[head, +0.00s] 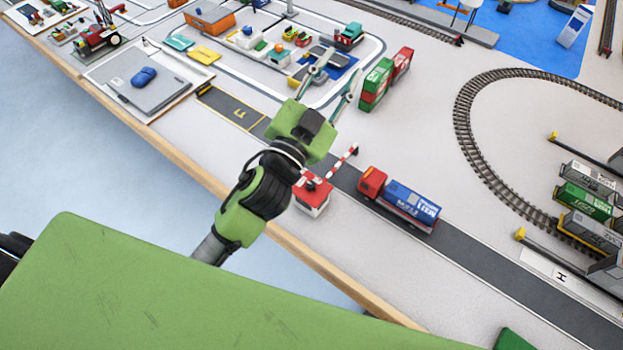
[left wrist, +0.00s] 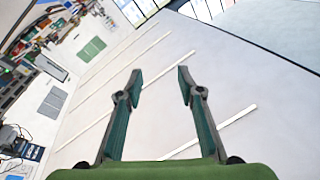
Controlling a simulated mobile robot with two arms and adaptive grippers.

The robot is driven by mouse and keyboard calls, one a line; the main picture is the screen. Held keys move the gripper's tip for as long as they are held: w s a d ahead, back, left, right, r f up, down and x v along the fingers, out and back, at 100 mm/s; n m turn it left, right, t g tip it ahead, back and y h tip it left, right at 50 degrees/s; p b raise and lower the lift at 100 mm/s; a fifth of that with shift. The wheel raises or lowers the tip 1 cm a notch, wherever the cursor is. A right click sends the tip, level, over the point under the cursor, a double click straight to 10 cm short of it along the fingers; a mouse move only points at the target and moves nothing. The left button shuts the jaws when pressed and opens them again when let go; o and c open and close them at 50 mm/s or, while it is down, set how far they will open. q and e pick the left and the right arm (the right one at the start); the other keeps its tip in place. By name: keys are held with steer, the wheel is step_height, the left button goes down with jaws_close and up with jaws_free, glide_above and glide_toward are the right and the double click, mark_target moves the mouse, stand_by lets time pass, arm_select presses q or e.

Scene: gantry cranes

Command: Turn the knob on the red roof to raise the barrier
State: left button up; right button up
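The small white booth with the red roof (head: 313,194) stands beside the dark road near the table's front edge. A small dark knob seems to show on the roof, partly behind my left arm. The red and white barrier (head: 342,163) reaches out from the booth across the road; I cannot tell its exact tilt. My left gripper (head: 342,72) is open and empty, held above the table beyond the booth, apart from it. Its two spread fingers also show in the left wrist view (left wrist: 157,78), with neither booth nor barrier there. My right gripper is not in view.
A red truck with a blue container (head: 408,198) stands on the road just right of the barrier. Stacked green and red containers (head: 377,84) stand beyond. A curved rail track (head: 463,135) lies at the right. The pale table top between track and containers is clear.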

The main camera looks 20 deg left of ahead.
arm_select(q)
steer(key=s+d+r+m+g+h, duration=0.2)
steer(key=s+d+r+m+h, duration=0.1)
steer(key=d+r+m+h, duration=0.65)
steer(key=s+d+f+m+g+h, duration=0.3)
steer(key=s+d+m+g+h, duration=0.2)
steer(key=d+m+g+h, duration=0.45)
steer(key=m+g+y, duration=0.8)
steer(key=g+y, duration=0.1)
steer(key=y, duration=1.4)
glide_above(311, 184)
step_height(311, 184, down, 25)
steer(key=shift+t, duration=0.25)
step_height(311, 184, down, 12)
steer(key=p, duration=0.4)
steer(key=shift+r, duration=0.2)
steer(key=shift+f, duration=0.6)
